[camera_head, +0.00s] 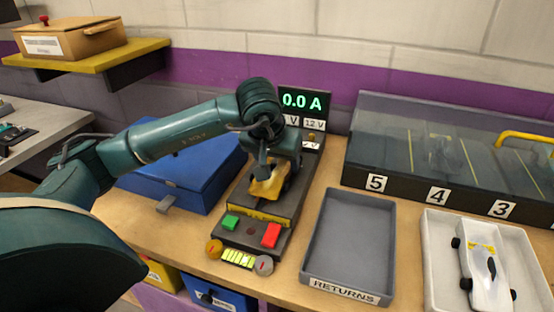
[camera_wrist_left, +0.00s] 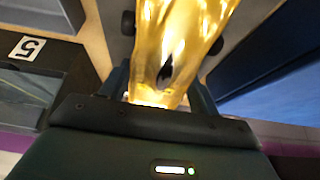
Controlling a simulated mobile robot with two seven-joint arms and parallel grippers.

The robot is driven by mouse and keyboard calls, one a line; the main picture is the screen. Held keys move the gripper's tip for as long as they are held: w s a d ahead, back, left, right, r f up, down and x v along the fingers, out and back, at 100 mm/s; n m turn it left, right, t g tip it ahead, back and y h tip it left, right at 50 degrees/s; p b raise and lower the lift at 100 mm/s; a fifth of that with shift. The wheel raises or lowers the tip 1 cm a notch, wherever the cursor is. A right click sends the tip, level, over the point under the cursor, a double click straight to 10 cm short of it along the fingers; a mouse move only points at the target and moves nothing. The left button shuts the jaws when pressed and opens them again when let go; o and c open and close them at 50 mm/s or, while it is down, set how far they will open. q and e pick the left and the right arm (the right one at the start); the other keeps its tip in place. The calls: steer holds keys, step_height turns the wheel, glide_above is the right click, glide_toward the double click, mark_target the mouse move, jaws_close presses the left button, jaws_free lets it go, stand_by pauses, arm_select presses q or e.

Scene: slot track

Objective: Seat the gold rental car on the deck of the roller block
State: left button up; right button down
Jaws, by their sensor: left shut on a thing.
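The gold car (camera_head: 268,184) is in my left gripper (camera_head: 272,170), over the roller block (camera_head: 248,200), the dark grey unit with green and red buttons. In the left wrist view the gold car (camera_wrist_left: 180,45) fills the top middle, between the fingers of my left gripper (camera_wrist_left: 165,90), which is shut on it. Dark wheels show at its side. Gripper and arm hide part of the deck, so I cannot tell whether the car touches it. My right gripper is not in view.
A display reading 0.0 A (camera_head: 303,102) stands behind the block. A blue case (camera_head: 180,170) is at its left. A grey RETURNS tray (camera_head: 350,240) and a white tray (camera_head: 435,280) holding a white car (camera_head: 486,280) are at its right. A numbered clear-lidded case (camera_head: 420,150) stands behind them.

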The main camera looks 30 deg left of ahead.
arm_select(q)
steer(key=shift+f+b, duration=0.2)
steer(key=shift+b, duration=0.1)
stand_by(0.4)
steer(key=o, duration=1.2)
